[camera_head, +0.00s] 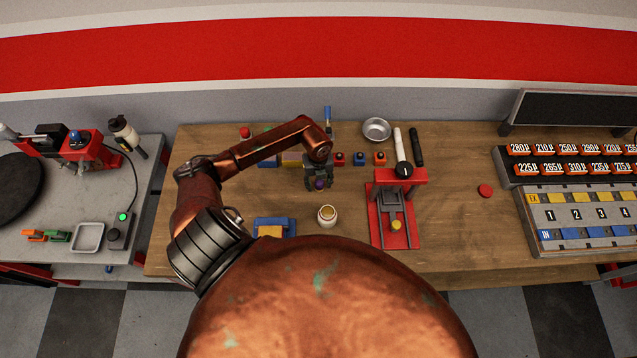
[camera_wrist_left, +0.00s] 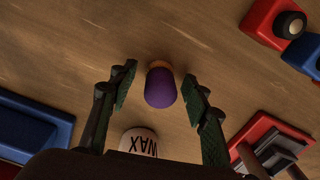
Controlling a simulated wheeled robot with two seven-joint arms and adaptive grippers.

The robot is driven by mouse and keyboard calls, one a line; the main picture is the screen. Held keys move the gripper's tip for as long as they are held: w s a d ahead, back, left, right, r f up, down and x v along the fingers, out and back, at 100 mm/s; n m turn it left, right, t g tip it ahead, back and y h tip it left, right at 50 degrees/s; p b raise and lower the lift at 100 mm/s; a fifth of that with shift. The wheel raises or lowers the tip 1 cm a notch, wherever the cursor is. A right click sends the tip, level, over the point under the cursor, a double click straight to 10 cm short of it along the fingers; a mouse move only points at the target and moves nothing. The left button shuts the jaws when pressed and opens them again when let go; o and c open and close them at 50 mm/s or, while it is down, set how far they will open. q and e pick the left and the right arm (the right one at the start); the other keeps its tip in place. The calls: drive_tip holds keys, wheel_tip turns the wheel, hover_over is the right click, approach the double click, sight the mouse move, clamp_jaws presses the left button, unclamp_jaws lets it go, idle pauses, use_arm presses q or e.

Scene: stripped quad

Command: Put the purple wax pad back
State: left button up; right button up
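The purple wax pad (camera_wrist_left: 161,88) has a rounded purple body and a tan end. It lies between the two fingers of my left gripper (camera_wrist_left: 160,86), with a gap on both sides in the left wrist view. The left gripper (camera_head: 319,182) is open and points down over the table in the head view, where a little purple of the pad (camera_head: 320,184) shows between the fingers. The open white wax jar (camera_head: 327,215) stands just in front of the gripper; its WAX label (camera_wrist_left: 141,143) shows in the wrist view. My right gripper is not in view.
A red press (camera_head: 411,225) stands right of the jar, and a blue and yellow holder (camera_head: 273,228) stands left. Several small coloured blocks (camera_head: 359,159) and a metal bowl (camera_head: 377,129) lie behind. The wooden table (camera_head: 455,205) is mostly clear right of the press.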

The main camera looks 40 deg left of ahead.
use_arm(q)
drive_tip(key=shift+r, duration=0.15)
wheel_tip(320, 180, up, 11)
drive_tip(key=shift+a+f+b, duration=0.1)
drive_tip(key=shift+b, duration=1.05)
drive_tip(key=shift+s+r, duration=0.1)
drive_tip(key=shift+r, duration=0.5)
